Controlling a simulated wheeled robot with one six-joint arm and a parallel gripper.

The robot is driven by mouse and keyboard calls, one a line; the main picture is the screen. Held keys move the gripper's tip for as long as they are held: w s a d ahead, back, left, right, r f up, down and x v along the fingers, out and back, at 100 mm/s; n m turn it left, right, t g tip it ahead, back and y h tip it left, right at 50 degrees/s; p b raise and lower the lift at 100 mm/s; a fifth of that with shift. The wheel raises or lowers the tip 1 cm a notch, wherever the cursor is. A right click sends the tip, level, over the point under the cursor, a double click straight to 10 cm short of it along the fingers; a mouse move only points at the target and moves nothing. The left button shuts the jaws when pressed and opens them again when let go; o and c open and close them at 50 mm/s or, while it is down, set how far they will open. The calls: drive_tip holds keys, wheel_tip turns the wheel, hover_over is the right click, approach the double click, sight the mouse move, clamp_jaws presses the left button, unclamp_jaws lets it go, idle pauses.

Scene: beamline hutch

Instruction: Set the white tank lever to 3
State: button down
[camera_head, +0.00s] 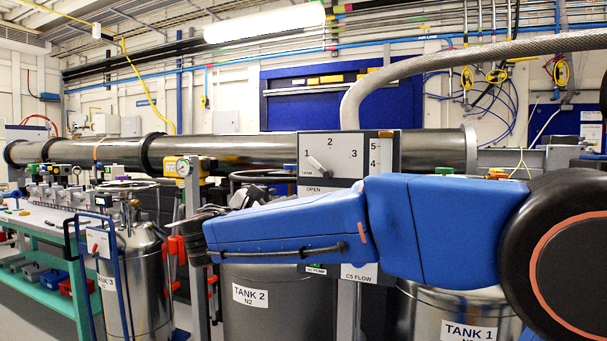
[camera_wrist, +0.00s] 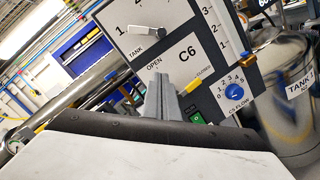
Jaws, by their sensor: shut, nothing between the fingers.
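The control panel (camera_head: 375,148) stands in the middle of the head view, with the numbers 1, 2 and 3 on its white upper plate. The white tank lever (camera_head: 318,166) sits below them, above the TANK label, and points up and left toward 1. In the wrist view the lever (camera_wrist: 143,34) shows near the top, with 1 to its left and the higher numbers cut off. My gripper (camera_wrist: 160,82) is shut and empty, below the lever in that picture, in front of the C6 plate and apart from the lever. In the head view my arm covers the lower panel.
The panel also bears a yellow-tipped C6 handle (camera_wrist: 193,86), a blue C5 FLOW knob (camera_wrist: 233,91), a green switch (camera_wrist: 197,117) and a numbered slider scale (camera_head: 383,153). TANK 2 (camera_head: 262,315) and TANK 1 (camera_head: 440,308) stand below. A steel beam pipe (camera_head: 245,150) runs behind.

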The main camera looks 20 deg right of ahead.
sight(321, 168)
drive_tip(key=shift+n+t, duration=0.4)
drive_tip(key=shift+t, duration=0.2)
drive_tip(key=a, duration=0.1)
drive_tip(key=a+r, duration=0.1)
drive_tip(key=w+a+r, duration=0.1)
drive_tip(key=a, duration=0.1)
drive_tip(key=shift+r, duration=0.15)
drive_tip(key=shift+w+d+r, duration=0.8)
drive_tip(key=shift+w+d, duration=0.1)
drive_tip(key=shift+d, duration=0.65)
drive_tip(key=shift+w+d+r, duration=0.85)
drive_tip(key=shift+w+d, duration=0.05)
drive_tip(key=shift+d, duration=0.6)
drive_tip(key=shift+w+d+r, duration=0.8)
drive_tip(key=shift+w+d, duration=0.1)
drive_tip(key=shift+d, duration=0.65)
